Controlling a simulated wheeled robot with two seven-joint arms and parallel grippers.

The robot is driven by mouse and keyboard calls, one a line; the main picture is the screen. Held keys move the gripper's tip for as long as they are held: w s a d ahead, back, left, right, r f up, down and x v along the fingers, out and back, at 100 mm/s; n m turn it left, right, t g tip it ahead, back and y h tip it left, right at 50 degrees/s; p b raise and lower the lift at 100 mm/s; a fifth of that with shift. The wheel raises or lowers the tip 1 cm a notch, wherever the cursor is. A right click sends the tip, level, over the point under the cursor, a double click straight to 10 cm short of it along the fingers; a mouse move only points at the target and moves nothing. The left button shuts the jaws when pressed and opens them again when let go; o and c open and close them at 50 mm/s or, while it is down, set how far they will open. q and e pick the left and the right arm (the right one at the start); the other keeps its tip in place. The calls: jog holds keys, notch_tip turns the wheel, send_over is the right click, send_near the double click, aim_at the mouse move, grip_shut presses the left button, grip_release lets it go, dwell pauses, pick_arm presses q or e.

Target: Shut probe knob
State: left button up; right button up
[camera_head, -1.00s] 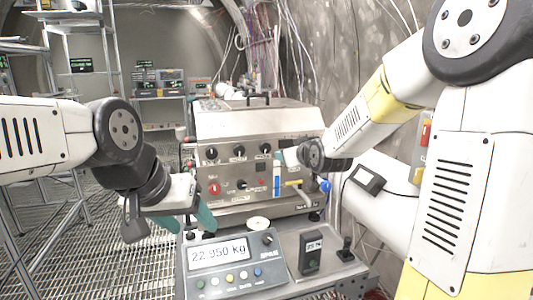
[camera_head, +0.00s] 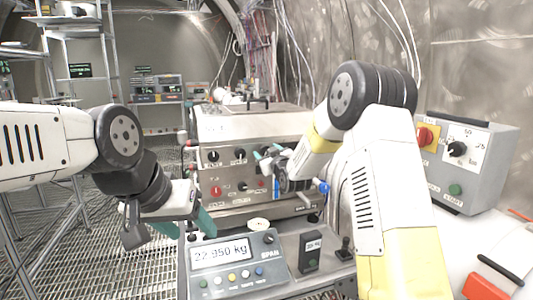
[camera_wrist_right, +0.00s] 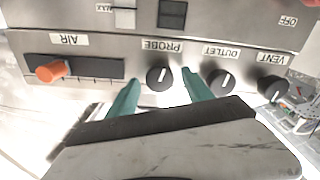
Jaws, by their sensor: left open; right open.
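The probe knob (camera_wrist_right: 159,77) is a round black knob with a white pointer mark, next to the PROBE label (camera_wrist_right: 162,46) in the right wrist view, which shows the panel upside down. My right gripper (camera_wrist_right: 160,78) is open, with its teal fingertips on either side of the knob; contact cannot be told. In the head view my right gripper (camera_head: 268,153) is in front of the steel panel and hides the knob. My left gripper (camera_head: 168,222) is open and empty, left of the scale display.
The outlet knob (camera_wrist_right: 221,82) and vent knob (camera_wrist_right: 272,89) sit close beside the right finger. An orange-handled AIR slider (camera_wrist_right: 52,71) is on the other side. A scale display (camera_head: 233,262) stands in front of the panel. A grey control box (camera_head: 467,160) is at the right.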

jog(key=shift+w+a, duration=0.1)
jog(key=shift+w, duration=0.15)
jog(key=shift+c, duration=0.2)
grip_shut()
